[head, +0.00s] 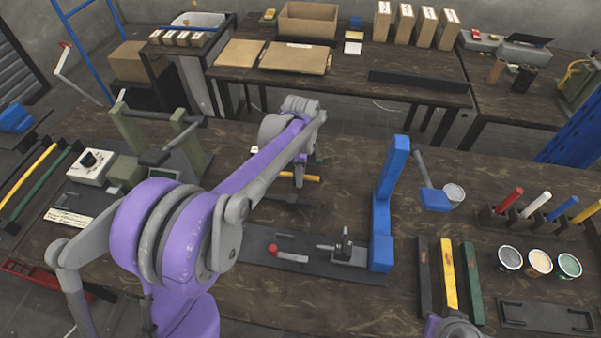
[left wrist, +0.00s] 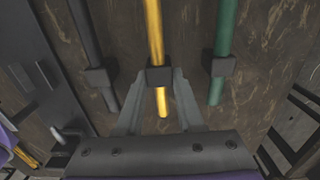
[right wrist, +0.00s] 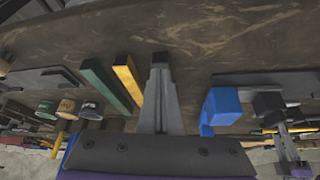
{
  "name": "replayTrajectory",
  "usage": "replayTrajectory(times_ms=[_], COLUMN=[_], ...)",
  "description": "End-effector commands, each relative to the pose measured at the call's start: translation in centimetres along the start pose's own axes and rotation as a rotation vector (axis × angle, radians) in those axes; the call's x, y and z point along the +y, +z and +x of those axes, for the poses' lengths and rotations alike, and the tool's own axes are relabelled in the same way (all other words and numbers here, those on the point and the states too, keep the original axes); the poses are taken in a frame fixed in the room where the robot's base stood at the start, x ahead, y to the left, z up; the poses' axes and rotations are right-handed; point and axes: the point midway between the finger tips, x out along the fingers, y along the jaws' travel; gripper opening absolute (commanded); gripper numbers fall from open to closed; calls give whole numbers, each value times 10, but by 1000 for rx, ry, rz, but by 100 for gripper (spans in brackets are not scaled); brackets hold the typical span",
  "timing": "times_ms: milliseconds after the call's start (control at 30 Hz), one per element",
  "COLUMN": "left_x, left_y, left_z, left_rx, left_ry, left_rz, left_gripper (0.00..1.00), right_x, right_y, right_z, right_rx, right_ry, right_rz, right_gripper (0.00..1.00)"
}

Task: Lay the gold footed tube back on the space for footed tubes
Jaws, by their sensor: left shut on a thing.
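The gold footed tube (left wrist: 154,30) is in the left wrist view, with its dark square foot block (left wrist: 159,75) between the two fingers of my left gripper (left wrist: 160,80). My left gripper (head: 299,180) is shut on that block. A piece of the gold tube (head: 313,178) shows past the fingers in the head view. It lies between a dark footed tube (left wrist: 87,35) and a green footed tube (left wrist: 226,35), roughly parallel to both. I cannot tell whether it touches the tabletop. My right gripper (right wrist: 163,70) looks shut, in front of a dark bar.
A blue press (head: 384,210) stands on a dark base plate (head: 345,270) close to my left arm. Dark, yellow (head: 449,275) and green bars lie to its right, near cups (head: 540,261) and a rack of coloured handles. A green-grey press (head: 190,150) stands to the left.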

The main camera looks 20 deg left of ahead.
Motion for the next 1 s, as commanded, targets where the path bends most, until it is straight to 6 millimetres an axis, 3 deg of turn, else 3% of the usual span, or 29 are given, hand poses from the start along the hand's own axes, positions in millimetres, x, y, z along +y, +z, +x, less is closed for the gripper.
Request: replayTrajectory(times_ms=[767, 800, 967, 1000], left_x=[0, 0, 0, 0], left_y=[0, 0, 0, 0], left_z=[14, 13, 13, 13], left_rx=[0, 0, 0, 0], left_ry=[0, 0, 0, 0], left_rz=[0, 0, 0, 0], left_gripper=[0, 42, 71, 72], right_x=[0, 0, 0, 0], right_y=[5, 5, 5, 5], right_z=[8, 8, 7, 7], right_rx=[-3, -3, -3, -3], right_ry=[0, 0, 0, 0], right_rz=[0, 0, 0, 0], right_gripper=[0, 0, 0, 0])
